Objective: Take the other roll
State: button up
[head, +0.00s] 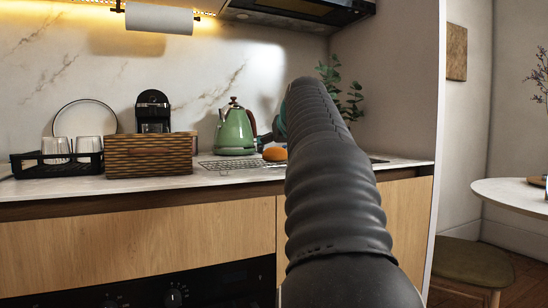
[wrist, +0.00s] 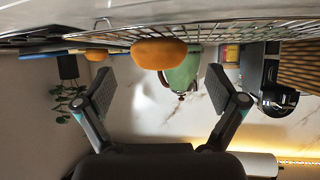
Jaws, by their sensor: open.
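An orange-brown roll (head: 275,154) lies on the wire rack (head: 232,164) on the counter. In the wrist view, which is upside down, this roll (wrist: 160,53) is large and central at the edge of the rack (wrist: 240,32). A second, smaller-looking roll (wrist: 96,55) shows farther left, beside dark and blue items; I cannot tell what it rests on. My gripper (wrist: 160,88) is open and empty, its fingers spread wide to either side of the near roll's line, apart from it. In the head view my arm hides most of the gripper and the counter behind it.
A green kettle (head: 235,130) stands behind the rack. A woven basket (head: 148,156), a black coffee machine (head: 153,110) and a black tray with glasses (head: 55,163) stand to the left. A plant (head: 355,98) is at the back right. A paper towel roll (head: 158,18) hangs above.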

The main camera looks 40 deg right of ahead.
aim_at(277, 152)
jog(key=shift+r+x, duration=0.2)
jog(key=shift+x, duration=2.4)
jog(key=shift+w+d, duration=0.1)
jog(key=c, duration=1.2)
